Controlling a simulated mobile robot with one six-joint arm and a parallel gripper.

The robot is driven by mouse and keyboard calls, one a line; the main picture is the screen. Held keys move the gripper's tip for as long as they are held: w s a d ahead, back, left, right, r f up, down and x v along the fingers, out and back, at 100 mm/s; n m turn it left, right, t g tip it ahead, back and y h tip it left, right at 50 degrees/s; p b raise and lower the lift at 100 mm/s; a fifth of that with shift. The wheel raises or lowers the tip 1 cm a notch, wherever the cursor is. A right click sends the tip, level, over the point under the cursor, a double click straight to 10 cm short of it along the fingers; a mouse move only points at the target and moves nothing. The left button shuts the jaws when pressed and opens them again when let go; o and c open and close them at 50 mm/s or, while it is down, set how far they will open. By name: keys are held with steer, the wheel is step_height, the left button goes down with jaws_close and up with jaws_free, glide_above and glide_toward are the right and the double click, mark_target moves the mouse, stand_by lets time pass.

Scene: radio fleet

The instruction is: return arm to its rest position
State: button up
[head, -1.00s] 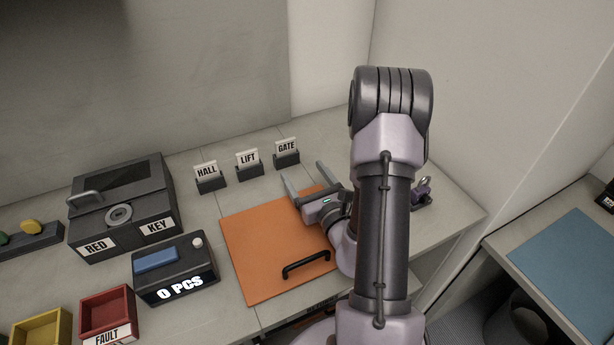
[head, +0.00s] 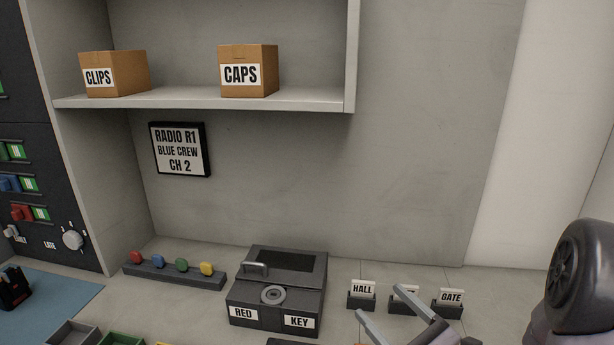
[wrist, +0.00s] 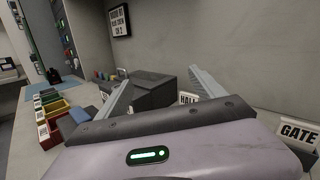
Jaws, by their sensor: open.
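My gripper (head: 398,322) shows at the lower right of the head view, its two fingers spread apart with nothing between them. One finger stands in front of the middle card holder and hides part of its label. In the wrist view my gripper (wrist: 160,92) is open and empty, its fingers pointing toward the dark box. A rounded dark joint of my arm shows at the right edge of the head view. The rest of my arm is out of frame.
A dark box (head: 314,280) labelled RED and KEY stands on the counter. Card holders HALL (head: 361,303) and GATE (head: 448,309) stand right of it. A peg rail (head: 170,275) lies left.

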steer(key=s+a+r+n+g+y, duration=0.2)
steer(key=s+a+n+g+y, duration=0.1)
steer(key=s+a+n+g, duration=0.4)
steer(key=s+a+r+n+g+y, duration=0.2)
steer(key=a+n+g+y, duration=0.15)
steer(key=a, duration=0.55)
steer(key=s+a+f+n+g+h, duration=0.1)
steer(key=s+f+n+g+h, duration=0.2)
steer(key=s+n+g+h, duration=0.55)
steer(key=s+d+r+n+t+h, duration=0.2)
steer(key=d+r+n+t+h, duration=0.1)
steer(key=d+t, duration=0.4)
steer(key=n+h, duration=0.1)
steer(key=n, duration=0.1)
steer(key=shift+d+r+n+t, duration=0.3)
steer(key=shift+d+t, duration=0.05)
steer(key=shift+t, duration=0.05)
